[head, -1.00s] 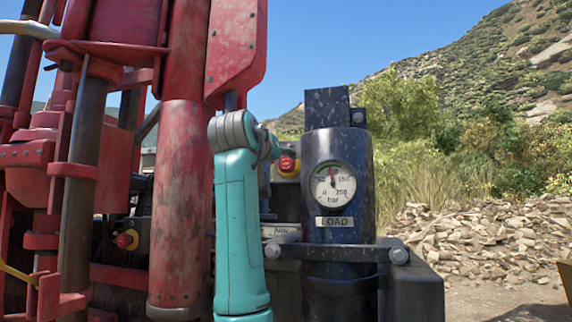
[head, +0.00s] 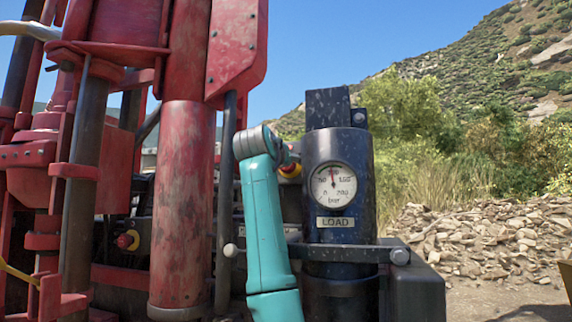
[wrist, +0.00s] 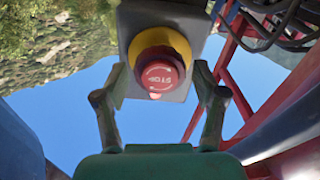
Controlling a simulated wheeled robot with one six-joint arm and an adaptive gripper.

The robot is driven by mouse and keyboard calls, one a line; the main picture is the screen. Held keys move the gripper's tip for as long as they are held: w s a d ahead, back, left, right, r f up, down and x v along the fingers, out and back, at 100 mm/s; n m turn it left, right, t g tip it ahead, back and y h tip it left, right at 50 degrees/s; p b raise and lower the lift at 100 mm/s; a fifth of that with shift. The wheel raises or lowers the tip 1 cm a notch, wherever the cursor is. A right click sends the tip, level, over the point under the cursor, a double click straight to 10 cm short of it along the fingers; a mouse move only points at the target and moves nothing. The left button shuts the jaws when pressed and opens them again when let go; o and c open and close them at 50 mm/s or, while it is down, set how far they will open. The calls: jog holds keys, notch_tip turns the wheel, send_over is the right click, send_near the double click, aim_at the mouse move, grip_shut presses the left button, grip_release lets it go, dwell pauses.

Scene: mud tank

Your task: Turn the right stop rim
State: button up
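In the head view, the right stop button (head: 290,169) has a red rim and a yellow collar, and my turquoise arm partly hides it. A second, left stop button (head: 128,240) sits lower on the machine. My fingers are open, one on each side of the rim, with visible gaps. I cannot tell their depth relative to it. My gripper is hidden in the head view.
A dark cylinder with a pressure gauge (head: 334,185) and a LOAD label stands right of my arm. A red hydraulic column (head: 182,205) stands left of it. A white-knobbed lever (head: 231,250) is close beside my arm. Open ground and rubble (head: 495,240) lie right.

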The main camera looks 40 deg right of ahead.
jog(key=c, duration=0.8)
jog(key=shift+m, duration=0.4)
jog(key=shift+s+m, duration=0.1)
jog(key=shift+m, duration=3.6)
jog(key=o, duration=1.2)
